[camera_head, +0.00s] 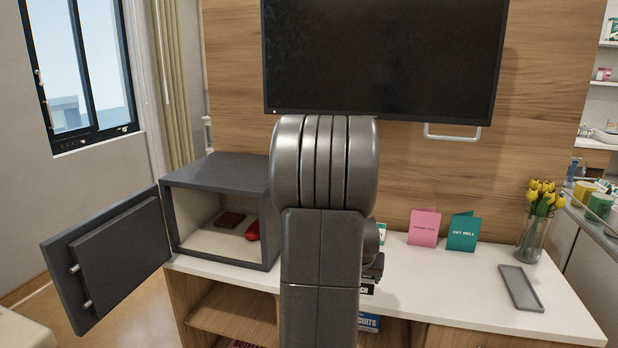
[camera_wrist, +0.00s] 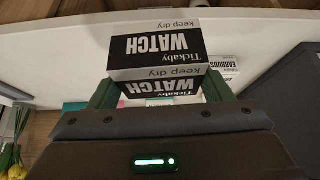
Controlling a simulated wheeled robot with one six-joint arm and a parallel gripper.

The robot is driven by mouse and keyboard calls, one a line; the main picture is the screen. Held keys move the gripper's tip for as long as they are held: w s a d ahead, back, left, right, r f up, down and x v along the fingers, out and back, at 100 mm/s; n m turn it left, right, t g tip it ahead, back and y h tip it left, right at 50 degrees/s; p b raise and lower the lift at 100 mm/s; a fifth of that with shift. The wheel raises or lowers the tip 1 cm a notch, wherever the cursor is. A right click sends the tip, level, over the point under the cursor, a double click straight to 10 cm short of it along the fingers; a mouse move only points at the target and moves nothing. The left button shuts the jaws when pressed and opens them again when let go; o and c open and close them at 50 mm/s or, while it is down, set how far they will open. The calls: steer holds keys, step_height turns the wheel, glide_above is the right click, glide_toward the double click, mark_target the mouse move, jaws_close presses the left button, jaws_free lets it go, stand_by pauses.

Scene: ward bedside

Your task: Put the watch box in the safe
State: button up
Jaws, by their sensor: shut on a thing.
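The watch box (camera_wrist: 155,52) is black and white with "Tickaby WATCH" and "keep dry" on it. In the wrist view it sits between the green fingers of my gripper (camera_wrist: 162,90), which is shut on it. In the head view my arm hides most of the gripper; only a small lettered part of the box (camera_head: 367,289) shows beside the arm. The grey safe (camera_head: 220,168) stands on the left end of the white counter. Its door (camera_head: 115,260) is swung wide open to the left. My gripper is to the right of the safe, outside it.
Inside the safe lie a brown wallet-like item (camera_head: 231,220) and a red item (camera_head: 252,230), with bare floor around them. An earbuds box (camera_wrist: 225,66) is near my gripper. Pink (camera_head: 424,228) and teal (camera_head: 462,232) cards, a grey tray (camera_head: 521,288) and a tulip vase (camera_head: 532,235) stand right.

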steer(key=s+a+f+n+y, duration=0.1)
steer(key=a+f, duration=0.3)
steer(key=a, duration=0.3)
steer(key=s+a+f+n, duration=0.1)
steer(key=a+f+n, duration=0.1)
steer(key=a+f, duration=0.35)
step_height(320, 180, up, 9)
steer(key=p, duration=0.8)
steer(key=shift+w+a, duration=0.2)
steer(key=shift+a, duration=0.15)
